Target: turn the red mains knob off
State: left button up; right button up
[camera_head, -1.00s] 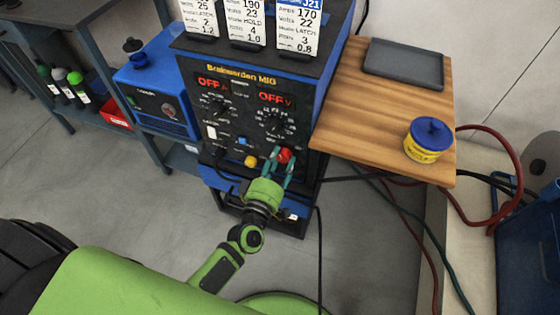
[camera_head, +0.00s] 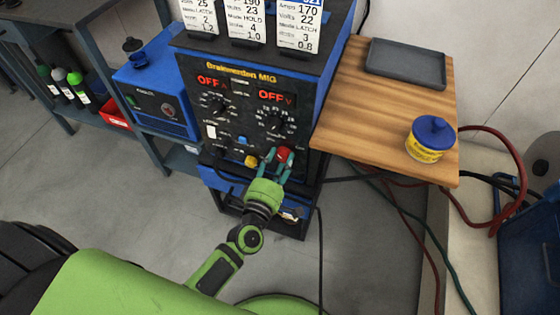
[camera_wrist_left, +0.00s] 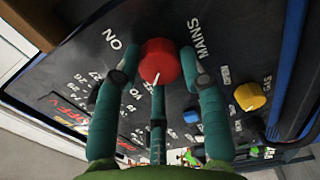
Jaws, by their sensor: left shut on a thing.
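The red mains knob (camera_head: 284,154) is low on the front panel of the blue and black welder (camera_head: 262,120). In the left wrist view the knob (camera_wrist_left: 160,61) fills the top middle, beside the printed words ON and MAINS. A white pointer line on it points toward the bottom of that picture. My left gripper (camera_head: 278,158) is at the panel, its teal fingers shut on the knob. In the wrist view the gripper (camera_wrist_left: 160,68) has a finger on each side of the knob and one below. Both welder displays read OFF. My right gripper is not in view.
A yellow knob (camera_head: 251,161) sits close left of the gripper; it also shows in the wrist view (camera_wrist_left: 249,96). A wooden side table (camera_head: 365,110) holds a grey tray (camera_head: 404,63) and a blue-lidded tub (camera_head: 430,140). Cables hang right of the welder.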

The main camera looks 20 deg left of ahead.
pick_arm(q)
jog(key=shift+w+a+r, duration=0.15)
jog(key=shift+a+r, duration=0.1)
jog(key=shift+a, duration=0.1)
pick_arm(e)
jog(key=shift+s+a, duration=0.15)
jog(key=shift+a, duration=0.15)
pick_arm(q)
jog(key=o, duration=1.1)
jog(key=shift+o, duration=0.2)
jog(key=shift+f, duration=0.15)
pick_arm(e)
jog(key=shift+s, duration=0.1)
pick_arm(q)
jog(key=shift+d, duration=0.1)
jog(key=s, duration=1.2)
jog(key=shift+a, duration=0.25)
jog(key=shift+f, duration=0.1)
